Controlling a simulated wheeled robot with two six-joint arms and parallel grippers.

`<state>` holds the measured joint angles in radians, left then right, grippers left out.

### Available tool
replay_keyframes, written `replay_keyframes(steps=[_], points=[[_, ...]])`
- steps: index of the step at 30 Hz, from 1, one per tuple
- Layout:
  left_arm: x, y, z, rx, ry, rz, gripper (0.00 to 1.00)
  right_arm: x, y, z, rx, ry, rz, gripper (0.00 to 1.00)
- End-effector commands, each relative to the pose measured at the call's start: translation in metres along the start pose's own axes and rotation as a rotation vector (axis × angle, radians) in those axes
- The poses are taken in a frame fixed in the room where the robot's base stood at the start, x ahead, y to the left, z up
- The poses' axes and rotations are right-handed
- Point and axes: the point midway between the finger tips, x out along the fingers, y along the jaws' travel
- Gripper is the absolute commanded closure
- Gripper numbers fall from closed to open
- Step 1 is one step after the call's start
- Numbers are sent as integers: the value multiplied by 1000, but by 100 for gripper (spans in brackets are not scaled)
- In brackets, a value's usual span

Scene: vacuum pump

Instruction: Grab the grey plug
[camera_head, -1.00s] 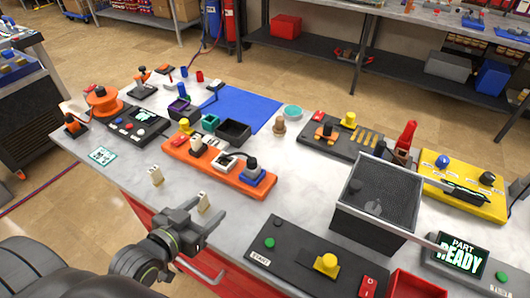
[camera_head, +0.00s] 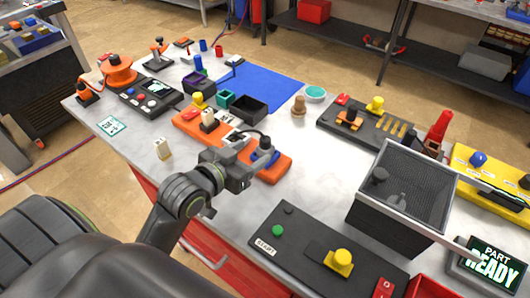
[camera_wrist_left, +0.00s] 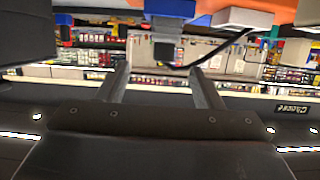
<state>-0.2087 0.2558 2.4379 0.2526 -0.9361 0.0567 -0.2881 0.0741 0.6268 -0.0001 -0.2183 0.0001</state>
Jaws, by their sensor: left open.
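A dark grey plug (camera_head: 265,143) stands on a blue block at the right end of the orange board (camera_head: 276,168). A dark cable runs from it toward the white socket part of the board. My left gripper (camera_head: 243,166) is open and empty, low at the front edge of the board, just left of and in front of the plug. In the left wrist view the two fingers (camera_wrist_left: 160,70) are apart, with a dark blocky part, likely the plug (camera_wrist_left: 164,46), beyond and between them. My right gripper is not in view.
A beige switch piece (camera_head: 163,149) stands on the table left of my arm. A black panel (camera_head: 310,250) with a yellow knob lies in front. A mesh-topped bin (camera_head: 405,195) stands at the right. Bare table lies between the board and the bin.

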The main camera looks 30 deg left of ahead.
Motion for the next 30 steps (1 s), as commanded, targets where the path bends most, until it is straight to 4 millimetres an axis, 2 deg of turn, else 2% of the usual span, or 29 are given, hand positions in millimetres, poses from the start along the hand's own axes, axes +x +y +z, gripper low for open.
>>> replay_keyframes(steps=[3,13,21,30], points=[[16,0,-3,-2,2,1,40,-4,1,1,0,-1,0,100],[40,-3,-4,0,1,1,40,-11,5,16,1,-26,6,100],[72,-6,-3,-1,2,0,40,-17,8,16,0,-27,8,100],[77,-6,-2,1,2,0,40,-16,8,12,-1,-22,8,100]])
